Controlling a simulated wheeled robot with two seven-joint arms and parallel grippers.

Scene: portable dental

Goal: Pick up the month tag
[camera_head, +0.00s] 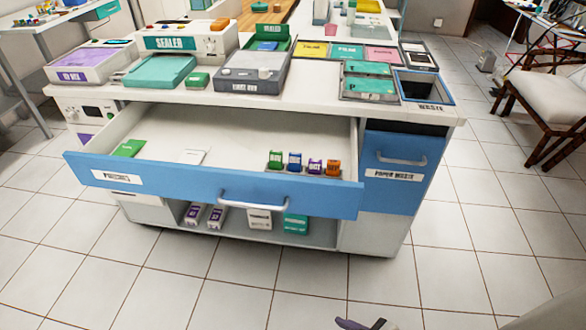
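The blue-fronted drawer (215,190) of the white cabinet stands open. Inside it, at the right, are small upright coloured pieces: green (275,160), blue (294,162), purple (315,167) and orange (333,168). I cannot read which of these is the month tag. What looks like the tip of my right gripper (362,324) shows at the bottom edge, well in front of the drawer and apart from it. Most of it is cut off. My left gripper is not in view.
The counter above holds a sealer (180,40), a teal tray (160,71), a grey box (250,72) and a waste opening (425,88). A paper waste bin (400,165) is at the right. A chair (550,98) stands far right. Floor in front is clear.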

